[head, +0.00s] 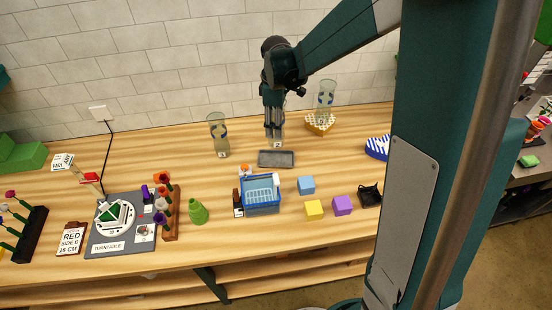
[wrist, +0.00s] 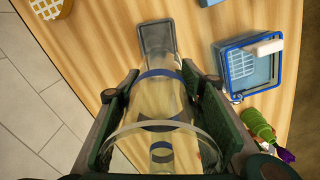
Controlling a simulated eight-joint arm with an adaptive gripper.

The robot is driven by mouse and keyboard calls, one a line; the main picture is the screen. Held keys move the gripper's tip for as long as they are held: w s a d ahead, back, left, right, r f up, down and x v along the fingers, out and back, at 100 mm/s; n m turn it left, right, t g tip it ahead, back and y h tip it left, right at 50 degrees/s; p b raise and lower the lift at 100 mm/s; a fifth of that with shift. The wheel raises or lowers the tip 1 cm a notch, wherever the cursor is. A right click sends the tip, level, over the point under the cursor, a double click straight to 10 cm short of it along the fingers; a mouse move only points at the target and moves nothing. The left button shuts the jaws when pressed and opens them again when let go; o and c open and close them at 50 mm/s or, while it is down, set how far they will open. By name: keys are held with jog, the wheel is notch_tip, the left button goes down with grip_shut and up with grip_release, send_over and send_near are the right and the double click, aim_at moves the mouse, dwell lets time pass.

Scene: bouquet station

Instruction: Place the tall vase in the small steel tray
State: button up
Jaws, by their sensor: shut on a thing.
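My gripper (head: 274,122) is shut on a clear glass vase (head: 278,140), upright with a small label low on its side. The wrist view shows the vase (wrist: 158,115) between both fingers of my gripper (wrist: 148,88), with blue bands. The small steel tray (head: 276,158) is a grey rectangle just in front of the vase's lower end. In the wrist view the tray (wrist: 157,38) shows beyond the vase, partly overlapped by it, and looks empty. I cannot tell whether the vase's base touches the table.
Another glass vase (head: 218,138) stands left of the tray. A blue basket (head: 262,205) is close in front of the tray. Coloured cubes (head: 313,209) lie front right. Table right of the tray is clear.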

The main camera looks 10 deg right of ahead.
aim_at(276, 144)
jog(key=shift+f, duration=0.1)
dwell(0.3)
jog(key=shift+f, duration=2.85)
jog(key=shift+f+p, duration=0.3)
jog(key=shift+f, duration=1.8)
jog(key=shift+f, duration=0.2)
jog(key=o, duration=1.2)
jog(key=shift+r, duration=0.25)
notch_tip(276, 144, up, 12)
